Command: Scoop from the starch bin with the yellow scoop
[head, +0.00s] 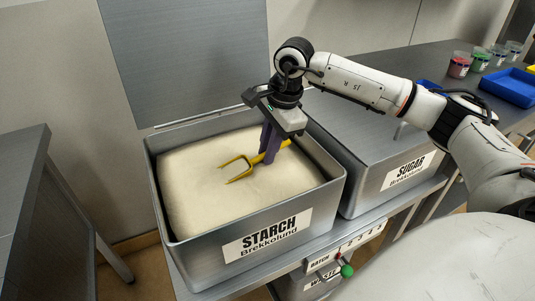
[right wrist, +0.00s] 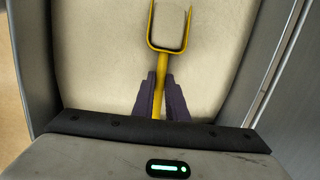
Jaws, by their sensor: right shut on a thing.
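The starch bin (head: 202,258) stands open in the head view, with a wide bed of pale starch (head: 200,190) inside. My right gripper (head: 269,152) points down over the right part of the bed and is shut on the handle of the yellow scoop (head: 257,159). The scoop's head reaches left over the starch and shows as a yellow U-shaped rim. In the right wrist view the scoop (right wrist: 162,70) stretches forward from between the purple fingers (right wrist: 160,86). Pale starch colour shows inside the rim; I cannot tell whether it is loaded or partly sunk. My left gripper is out of view.
The bin's raised lid (head: 185,60) stands behind it. A closed sugar bin (head: 385,185) is close on the right. A lower bin with a waste label (head: 322,283) is below the front edge. Blue trays (head: 510,88) and small cups (head: 480,62) stand far right.

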